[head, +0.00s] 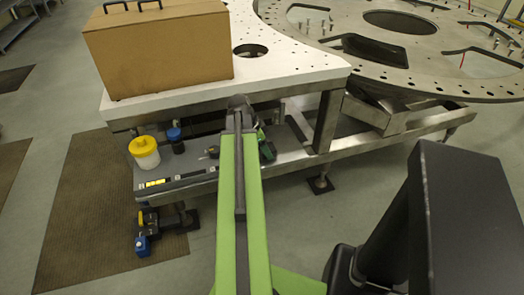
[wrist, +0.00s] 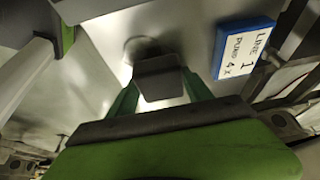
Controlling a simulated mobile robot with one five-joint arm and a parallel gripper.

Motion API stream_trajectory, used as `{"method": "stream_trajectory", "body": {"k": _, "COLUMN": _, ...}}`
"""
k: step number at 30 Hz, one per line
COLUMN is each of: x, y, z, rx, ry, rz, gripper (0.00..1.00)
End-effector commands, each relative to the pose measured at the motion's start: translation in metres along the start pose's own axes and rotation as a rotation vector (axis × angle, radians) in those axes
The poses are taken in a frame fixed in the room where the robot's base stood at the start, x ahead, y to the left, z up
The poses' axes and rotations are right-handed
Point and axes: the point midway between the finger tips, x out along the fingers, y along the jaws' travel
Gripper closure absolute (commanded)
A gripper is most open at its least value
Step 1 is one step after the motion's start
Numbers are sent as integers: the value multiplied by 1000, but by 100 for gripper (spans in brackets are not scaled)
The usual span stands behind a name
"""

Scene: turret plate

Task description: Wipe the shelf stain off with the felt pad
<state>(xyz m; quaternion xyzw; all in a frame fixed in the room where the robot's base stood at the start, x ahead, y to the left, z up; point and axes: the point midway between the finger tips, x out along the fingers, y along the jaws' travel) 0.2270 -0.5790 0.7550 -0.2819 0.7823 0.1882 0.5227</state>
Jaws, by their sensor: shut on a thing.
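In the wrist view my gripper (wrist: 160,84) has its two green fingers closed on a dark grey block, the felt pad (wrist: 160,76). The pad is over a pale grey shelf surface (wrist: 95,28). A round, dull mark (wrist: 141,46), which looks like the stain, shows just beyond the pad, and the pad hides its near part. I cannot tell whether the pad touches the surface. In the head view my arm reaches to the lower shelf (head: 288,158) under the white plate, and it hides most of the gripper, the pad and the stain.
A blue-edged label block (wrist: 244,48) reading "LINE 1 PUMP 4X" is right of the pad. A yellow-lidded jar (head: 144,151) and a blue-capped dark bottle (head: 176,141) stand on the shelf's left. A cardboard box (head: 158,50) sits on the white plate (head: 285,65) above.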

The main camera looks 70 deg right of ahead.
Motion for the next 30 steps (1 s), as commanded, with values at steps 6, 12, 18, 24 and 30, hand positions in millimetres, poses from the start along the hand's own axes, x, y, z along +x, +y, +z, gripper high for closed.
{"method": "stream_trajectory", "body": {"k": 6, "x": -14, "y": 0, "z": -6, "rx": 1, "ry": 0, "rz": 0, "gripper": 74}}
{"method": "stream_trajectory", "body": {"k": 12, "x": -37, "y": 0, "z": -15, "rx": 1, "ry": 0, "rz": 0, "gripper": 74}}
{"method": "stream_trajectory", "body": {"k": 18, "x": -57, "y": 0, "z": -24, "rx": 1, "ry": 0, "rz": 0, "gripper": 74}}
{"method": "stream_trajectory", "body": {"k": 24, "x": -55, "y": 0, "z": -23, "rx": 1, "ry": 0, "rz": 0, "gripper": 74}}
{"method": "stream_trajectory", "body": {"k": 30, "x": -60, "y": 0, "z": -25, "rx": 1, "ry": 0, "rz": 0, "gripper": 74}}
